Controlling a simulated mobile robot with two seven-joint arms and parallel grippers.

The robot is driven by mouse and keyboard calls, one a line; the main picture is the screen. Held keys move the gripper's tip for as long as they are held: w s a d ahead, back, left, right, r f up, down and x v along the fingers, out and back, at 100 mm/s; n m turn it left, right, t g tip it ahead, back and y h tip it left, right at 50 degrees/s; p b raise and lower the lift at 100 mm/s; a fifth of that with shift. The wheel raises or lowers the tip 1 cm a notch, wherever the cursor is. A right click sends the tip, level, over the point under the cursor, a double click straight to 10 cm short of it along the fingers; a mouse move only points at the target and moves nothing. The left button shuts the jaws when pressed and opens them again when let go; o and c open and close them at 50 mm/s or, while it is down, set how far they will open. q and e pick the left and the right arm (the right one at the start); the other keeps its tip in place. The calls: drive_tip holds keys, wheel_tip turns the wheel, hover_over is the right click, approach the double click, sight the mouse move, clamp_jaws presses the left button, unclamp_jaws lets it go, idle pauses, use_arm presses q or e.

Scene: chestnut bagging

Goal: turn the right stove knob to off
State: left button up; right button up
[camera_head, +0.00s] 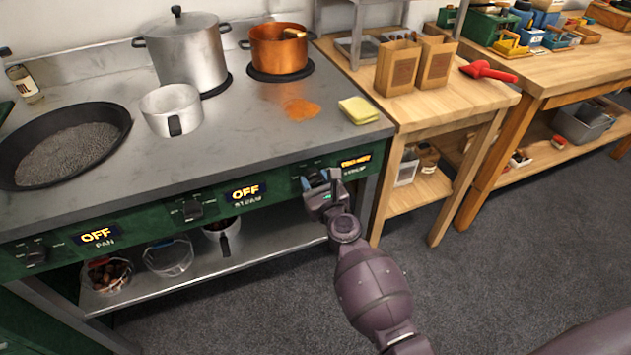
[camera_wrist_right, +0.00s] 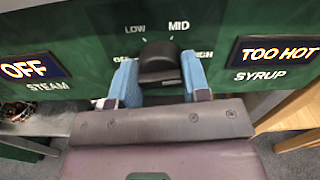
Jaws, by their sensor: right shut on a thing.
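The right stove knob is a dark knob on the green front panel, under the copper pot's side of the stove. In the right wrist view the knob (camera_wrist_right: 160,62) sits between my two blue fingertips, with LOW, MID and HIGH marks around it and an OFF mark partly hidden. The display (camera_wrist_right: 277,50) beside it reads TOO HOT above the word SYRUP; it also shows in the head view (camera_head: 355,161). My right gripper (camera_head: 318,182) is shut on the knob; it also shows in the wrist view (camera_wrist_right: 158,82). I cannot tell the knob's exact setting. My left gripper is out of view.
The middle knob (camera_head: 192,209) and left knob (camera_head: 36,253) have displays reading OFF. A wooden table (camera_head: 440,101) adjoins at right. The floor in front is clear.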

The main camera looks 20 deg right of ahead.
drive_tip(key=n, duration=0.7)
drive_tip(key=n+p, duration=0.1)
drive_tip(key=n, duration=0.2)
drive_tip(key=shift+r+n, duration=0.1)
drive_tip(key=shift+n, duration=0.3)
drive_tip(key=n, duration=0.2)
drive_tip(key=shift+n+p, duration=0.3)
drive_tip(key=shift+p, duration=0.1)
drive_tip(key=shift+n, duration=0.9)
drive_tip(key=n+p, duration=0.1)
drive_tip(key=n, duration=0.2)
drive_tip(key=shift+n, duration=0.4)
drive_tip(key=n+p, duration=0.1)
drive_tip(key=n, duration=0.1)
drive_tip(key=shift+n, duration=0.3)
drive_tip(key=shift+n+p, duration=0.3)
drive_tip(key=shift+n, duration=0.6)
drive_tip(key=n+p, duration=0.1)
drive_tip(key=n, duration=0.2)
drive_tip(key=shift+n, duration=0.3)
drive_tip(key=n, duration=0.4)
drive_tip(key=shift+p, duration=0.3)
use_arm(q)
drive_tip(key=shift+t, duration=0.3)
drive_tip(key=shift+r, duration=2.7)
use_arm(e)
drive_tip(key=shift+n, duration=1.8)
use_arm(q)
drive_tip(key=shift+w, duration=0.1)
